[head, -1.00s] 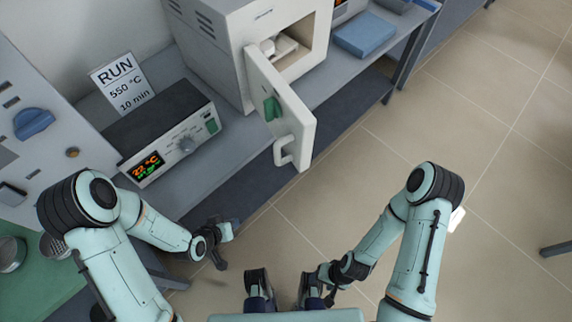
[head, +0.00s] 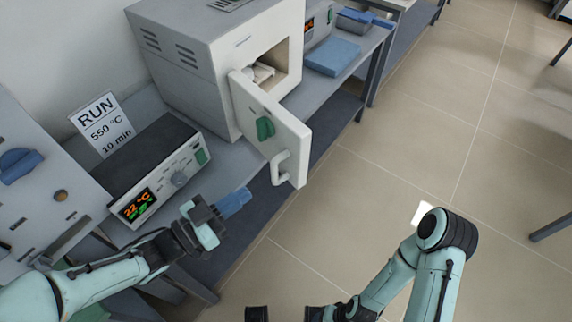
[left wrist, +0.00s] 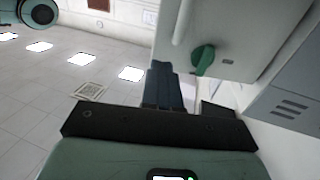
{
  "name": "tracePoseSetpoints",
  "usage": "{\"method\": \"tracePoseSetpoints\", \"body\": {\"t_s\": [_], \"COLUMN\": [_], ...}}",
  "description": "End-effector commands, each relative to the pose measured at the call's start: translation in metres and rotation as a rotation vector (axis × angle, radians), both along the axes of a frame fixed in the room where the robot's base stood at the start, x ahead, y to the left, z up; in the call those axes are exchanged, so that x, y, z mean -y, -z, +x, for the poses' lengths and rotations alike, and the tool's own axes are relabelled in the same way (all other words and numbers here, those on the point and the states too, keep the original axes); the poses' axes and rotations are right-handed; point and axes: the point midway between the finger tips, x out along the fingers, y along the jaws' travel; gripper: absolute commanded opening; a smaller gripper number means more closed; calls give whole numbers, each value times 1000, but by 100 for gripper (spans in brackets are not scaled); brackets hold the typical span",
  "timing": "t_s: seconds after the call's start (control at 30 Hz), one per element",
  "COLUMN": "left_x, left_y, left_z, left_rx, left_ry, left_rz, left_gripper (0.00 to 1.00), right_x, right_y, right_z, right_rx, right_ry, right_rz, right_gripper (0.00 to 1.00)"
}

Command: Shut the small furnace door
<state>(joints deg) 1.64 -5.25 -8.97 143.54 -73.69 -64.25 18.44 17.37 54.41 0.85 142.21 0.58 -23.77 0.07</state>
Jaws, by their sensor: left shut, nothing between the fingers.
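The small furnace (head: 190,65) has its white door (head: 262,105) standing open, swung out toward the front right. The door carries a green knob (head: 264,128) and a white handle (head: 281,168). My left gripper (head: 236,202) is shut and empty, lower left of the handle and apart from it in the head view. In the left wrist view its blue fingers (left wrist: 165,88) appear together, with the door (left wrist: 238,35), knob (left wrist: 203,60) and handle (left wrist: 182,20) beyond them. My right arm is low in the head view; its gripper cannot be made out clearly.
A controller box (head: 155,165) with a lit display stands left of the furnace, below a RUN sign (head: 102,122). A blue pad (head: 333,57) lies on the bench to the right. The floor (head: 400,150) right of the door is open.

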Motion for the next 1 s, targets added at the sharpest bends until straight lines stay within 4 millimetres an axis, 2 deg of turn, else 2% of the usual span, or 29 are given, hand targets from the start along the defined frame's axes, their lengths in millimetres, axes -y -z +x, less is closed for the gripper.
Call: {"method": "tracePoseSetpoints", "body": {"t_s": [0.3,0.5,0.7,1.0], "left_x": [52,80,95,98], "left_y": [1,1,1,1], "left_z": [41,66,79,82], "left_rx": [-2,-2,-3,-3], "left_ry": [6,2,0,-2], "left_rz": [0,1,2,2], "left_gripper": [0,0,0,0], "right_x": [0,0,0,0], "right_y": [2,2,2,2], "right_z": [1,1,1,1], "right_rx": [3,4,4,4], "right_ry": [1,1,1,1], "right_rz": [0,-1,-1,-1], "right_gripper": [59,59,59,59]}}
